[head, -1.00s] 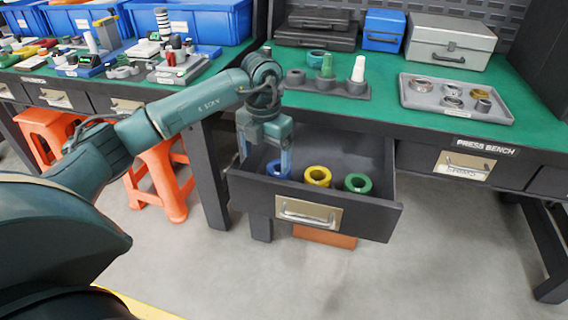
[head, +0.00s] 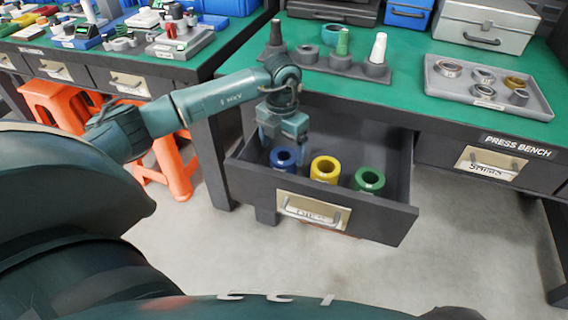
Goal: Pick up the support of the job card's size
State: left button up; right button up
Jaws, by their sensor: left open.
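Three ring-shaped supports stand in a row in the open drawer (head: 408,185) of the press bench: a blue one (head: 284,158) on the left, a yellow one (head: 325,170) in the middle and a green one (head: 369,180) on the right. My left gripper (head: 284,138) is over the left part of the drawer, just behind and above the blue support. It is open, with nothing between its fingers. My right gripper is out of view. I cannot make out a job card.
A dark rack (head: 342,63) with several coloured posts stands on the green bench top above the drawer. A grey tray (head: 530,105) of metal rings lies to its right. A closed drawer (head: 490,163) is at the right. Orange stools (head: 165,165) stand left of the bench.

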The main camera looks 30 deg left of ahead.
aim_at(284, 160)
pick_arm(q)
jog(key=f, duration=0.3)
jog(key=f+b, duration=0.1)
jog(key=f, duration=0.1)
jog(key=shift+w+d+f, duration=0.1)
jog(key=shift+d+f, duration=0.05)
jog(key=shift+d, duration=0.1)
jog(key=c, duration=1.4)
